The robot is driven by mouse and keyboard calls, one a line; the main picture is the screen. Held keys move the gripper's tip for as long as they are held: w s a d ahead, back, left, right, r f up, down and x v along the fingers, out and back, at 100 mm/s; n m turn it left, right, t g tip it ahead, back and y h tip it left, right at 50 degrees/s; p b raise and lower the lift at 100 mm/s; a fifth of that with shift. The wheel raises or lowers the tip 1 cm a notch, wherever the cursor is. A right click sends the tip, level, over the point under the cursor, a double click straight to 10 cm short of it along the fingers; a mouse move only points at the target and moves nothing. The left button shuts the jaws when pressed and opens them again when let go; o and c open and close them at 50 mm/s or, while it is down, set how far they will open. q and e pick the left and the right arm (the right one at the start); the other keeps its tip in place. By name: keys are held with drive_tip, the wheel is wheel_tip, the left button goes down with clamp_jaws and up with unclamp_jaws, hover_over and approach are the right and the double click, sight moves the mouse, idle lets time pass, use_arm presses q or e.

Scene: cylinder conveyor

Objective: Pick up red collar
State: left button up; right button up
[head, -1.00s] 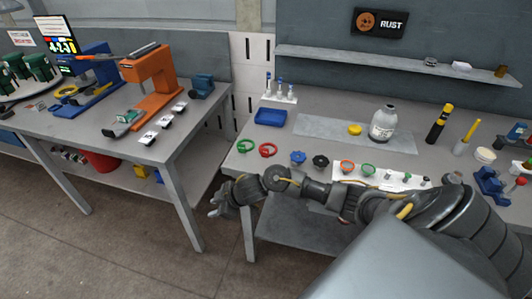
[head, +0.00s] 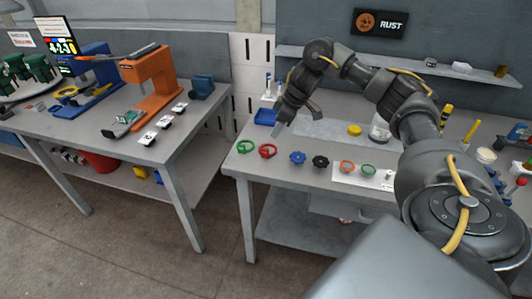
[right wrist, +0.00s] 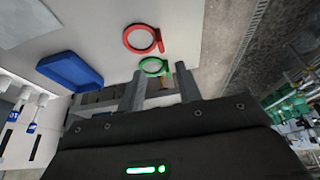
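The red collar (head: 267,150), a ring with a small tab, lies flat near the left end of the right-hand table. It also shows in the right wrist view (right wrist: 143,39), beyond the fingertips. My right gripper (head: 279,130) is raised above the table, just behind and to the right of the red collar, and not touching it. In the right wrist view the two fingers (right wrist: 160,72) are spread apart with nothing held between them. My left gripper is not in view.
A green collar (head: 244,146) lies just left of the red one. A blue tray (right wrist: 70,71) is nearby. Blue (head: 297,157) and black (head: 320,161) knobs and a white sheet (head: 345,178) with small rings lie to the right.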

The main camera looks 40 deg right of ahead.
drive_tip(key=x, duration=0.5)
drive_tip(key=shift+w+a+f, duration=0.1)
drive_tip(key=shift+w+f, duration=0.05)
drive_tip(key=shift+f, duration=0.3)
drive_tip(key=p+x, duration=0.2)
drive_tip(key=x, duration=0.3)
clamp_jaws()
